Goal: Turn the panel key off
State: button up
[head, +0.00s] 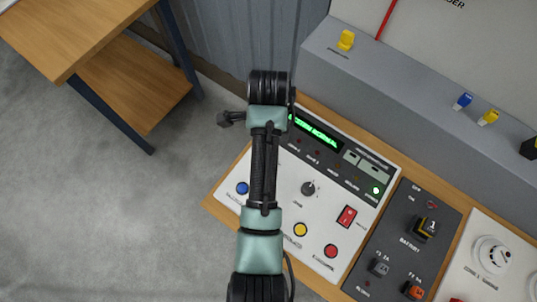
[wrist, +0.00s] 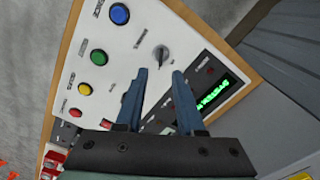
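The control panel (head: 322,225) is a white slanted face on a wooden board, partly covered by my arm in the head view. Its key switch (head: 308,188) is a small round grey switch with a dark bar. It also shows in the wrist view (wrist: 160,54), just beyond my fingertips. My gripper (wrist: 159,75) is open with a clear gap between its two blue-grey fingers. Nothing is between them, and they look apart from the key. My arm makes the fingers hard to make out in the head view.
Blue (wrist: 120,14), green (wrist: 99,57) and yellow (wrist: 85,89) buttons lie left of the key in the wrist view. A red rocker switch (head: 346,216) and a lit green display (head: 317,132) share the panel. A wooden table (head: 75,35) stands upper left.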

notch_tip(320, 180, down, 8)
jog(key=shift+r+p, duration=0.25)
jog(key=shift+p, duration=0.1)
grip_shut()
